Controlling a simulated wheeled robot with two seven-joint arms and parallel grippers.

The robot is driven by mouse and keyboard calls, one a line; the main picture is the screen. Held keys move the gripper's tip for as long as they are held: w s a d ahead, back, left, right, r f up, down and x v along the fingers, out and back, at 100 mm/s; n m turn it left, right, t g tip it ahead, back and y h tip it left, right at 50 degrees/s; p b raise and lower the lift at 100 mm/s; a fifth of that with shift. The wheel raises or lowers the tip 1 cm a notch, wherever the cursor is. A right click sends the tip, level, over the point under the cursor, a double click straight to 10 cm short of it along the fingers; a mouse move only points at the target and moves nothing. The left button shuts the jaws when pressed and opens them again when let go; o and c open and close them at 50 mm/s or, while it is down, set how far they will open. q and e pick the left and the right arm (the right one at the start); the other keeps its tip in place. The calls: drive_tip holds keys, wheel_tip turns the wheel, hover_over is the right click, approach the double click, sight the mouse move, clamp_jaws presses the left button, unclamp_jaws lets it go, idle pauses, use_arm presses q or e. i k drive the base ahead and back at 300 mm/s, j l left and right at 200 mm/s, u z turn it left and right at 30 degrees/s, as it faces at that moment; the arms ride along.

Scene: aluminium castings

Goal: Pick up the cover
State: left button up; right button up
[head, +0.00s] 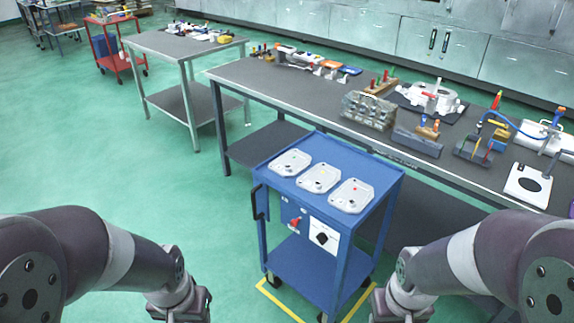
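Three flat, light-grey metal plates that look like covers lie in a row on the top of a blue cart (337,157): a left one (290,163), a middle one (318,178) and a right one (351,196). I cannot tell which one the task means. My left gripper (183,313) is at the bottom edge, left of the cart. My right gripper (400,313) is at the bottom edge, right of the cart. Both are apart from the plates, and their fingertips are cut off by the frame.
A long dark workbench (300,92) behind the cart carries a grey casting block (368,111), a round casting (432,97), tools and a white plate (528,185). A smaller table (165,46) and a red trolley (110,45) stand at back left. Green floor is clear at left.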

sight(354, 195)
drive_tip(key=i+l, duration=0.5)
drive_tip(key=l, duration=0.2)
drive_tip(key=i+l, duration=0.5)
drive_tip(key=l, duration=0.15)
drive_tip(key=i+l, duration=0.55)
drive_tip(key=l, duration=0.15)
